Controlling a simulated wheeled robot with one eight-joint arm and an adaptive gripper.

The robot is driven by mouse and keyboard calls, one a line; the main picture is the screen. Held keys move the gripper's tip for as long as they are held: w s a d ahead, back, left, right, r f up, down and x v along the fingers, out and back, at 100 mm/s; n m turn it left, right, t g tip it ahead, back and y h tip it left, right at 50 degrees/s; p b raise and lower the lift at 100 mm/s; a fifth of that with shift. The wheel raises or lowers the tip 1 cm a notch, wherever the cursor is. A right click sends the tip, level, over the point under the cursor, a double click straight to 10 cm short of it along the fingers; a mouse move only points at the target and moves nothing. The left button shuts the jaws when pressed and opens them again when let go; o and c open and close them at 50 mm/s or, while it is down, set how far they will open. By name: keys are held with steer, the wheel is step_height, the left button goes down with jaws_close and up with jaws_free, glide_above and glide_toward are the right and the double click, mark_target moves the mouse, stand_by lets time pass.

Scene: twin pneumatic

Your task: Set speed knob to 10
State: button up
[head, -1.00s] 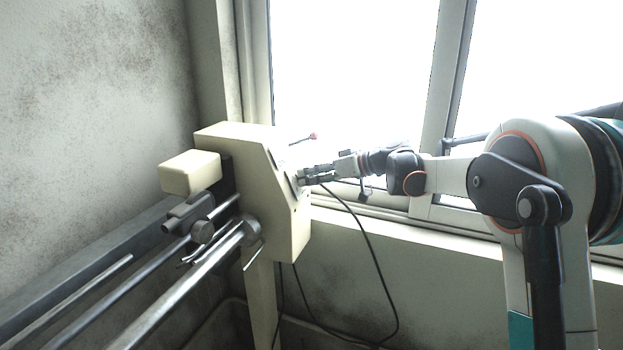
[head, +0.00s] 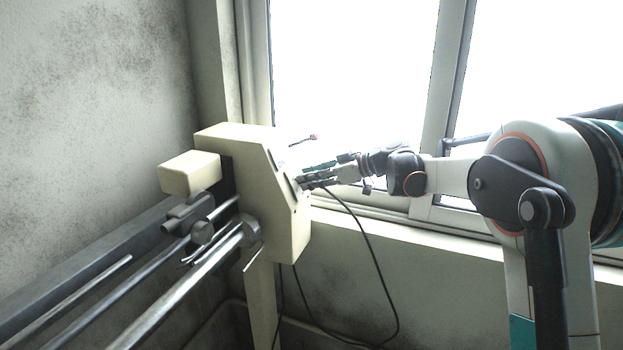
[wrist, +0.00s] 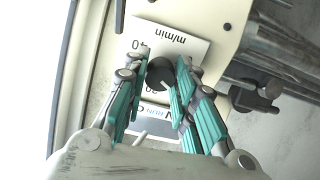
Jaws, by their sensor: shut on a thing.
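The speed knob (wrist: 160,74) is dark and round. The knob's pointer position cannot be made out. In the head view my gripper (head: 302,182) reaches the sloped front of the cream machine housing (head: 245,175) from the right, and the knob is hidden there.
Metal rails (head: 190,290) run to the lower left. A black cable (head: 372,260) hangs below my gripper. A window (head: 350,80) and its sill lie behind. In the wrist view, a dark clamp part (wrist: 255,97) stands at right.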

steer(key=shift+f, duration=0.15)
steer(key=o, duration=1.1)
steer(key=shift+d, duration=0.15)
steer(key=v, duration=1.2)
